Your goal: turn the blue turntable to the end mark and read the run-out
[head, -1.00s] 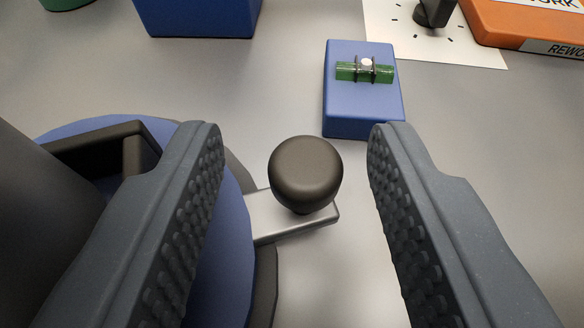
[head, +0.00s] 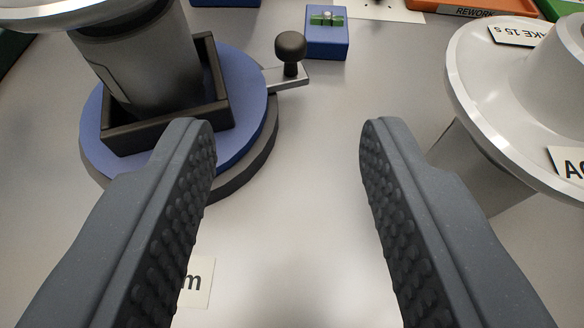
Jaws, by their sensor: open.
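The blue turntable (head: 245,88) sits at the upper left on a dark round base. A dark square frame (head: 213,112) on it surrounds the foot of a grey column (head: 150,70). A metal arm (head: 290,83) sticks out from its right side with a black knob (head: 290,46) on top. My gripper (head: 288,135) is open and empty, in front of and below the knob in the picture, apart from it. I cannot make out an end mark or a run-out reading.
A blue block (head: 327,43) with a small green vial stands behind the knob. A large pale disc-shaped piece (head: 470,85) on a grey column stands at the right. An orange REWORK box (head: 460,8) is at the back. A partly hidden label (head: 198,282) lies at the front left. The middle table is clear.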

